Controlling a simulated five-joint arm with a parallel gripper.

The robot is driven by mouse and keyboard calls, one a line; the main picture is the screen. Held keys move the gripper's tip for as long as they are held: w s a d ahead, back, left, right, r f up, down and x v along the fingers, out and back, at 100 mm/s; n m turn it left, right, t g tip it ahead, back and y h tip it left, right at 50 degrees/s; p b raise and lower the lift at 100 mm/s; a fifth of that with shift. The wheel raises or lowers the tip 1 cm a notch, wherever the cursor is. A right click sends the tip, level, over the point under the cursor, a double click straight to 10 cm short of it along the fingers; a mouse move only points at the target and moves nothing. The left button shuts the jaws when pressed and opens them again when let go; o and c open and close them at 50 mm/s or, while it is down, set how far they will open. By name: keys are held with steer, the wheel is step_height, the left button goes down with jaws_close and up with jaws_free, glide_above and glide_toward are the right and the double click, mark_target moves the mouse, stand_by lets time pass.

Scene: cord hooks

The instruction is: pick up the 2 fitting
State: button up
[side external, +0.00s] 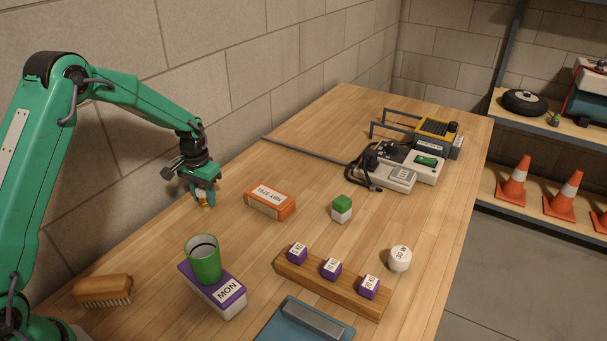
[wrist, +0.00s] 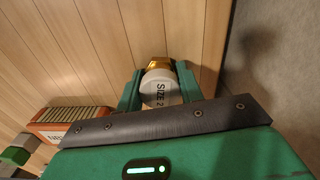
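The 2 fitting is a brass piece with a white end face printed "SIZE 2", seen in the wrist view (wrist: 160,88). My gripper (wrist: 160,84) has one green finger on each side of it, and both fingers look pressed against it with no gap showing. In the side external view my gripper (side external: 205,194) points down over the left part of the bench, near the wall. The fitting (side external: 204,200) shows as a small brass spot between the fingertips, mostly hidden. I cannot tell whether it touches the bench.
An orange box (side external: 269,203) lies right of my gripper. A green cup (side external: 204,259) stands on a purple-topped block (side external: 229,294) in front. A green-and-white block (side external: 342,208) and a wooden rack (side external: 332,286) with purple pieces are further right. A brush (side external: 103,290) lies front left.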

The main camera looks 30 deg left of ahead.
mark_target(203, 189)
steer(key=shift+r, duration=0.15)
steer(key=shift+r, duration=0.5)
steer(key=r, duration=0.3)
steer(key=shift+d+r, duration=0.1)
steer(key=shift+d, duration=0.1)
steer(key=s+d+r, duration=0.3)
steer(key=d+r, duration=0.3)
steer(key=d, duration=0.4)
steer(key=shift+s+d+r, duration=0.3)
steer(key=shift+s+d, duration=0.05)
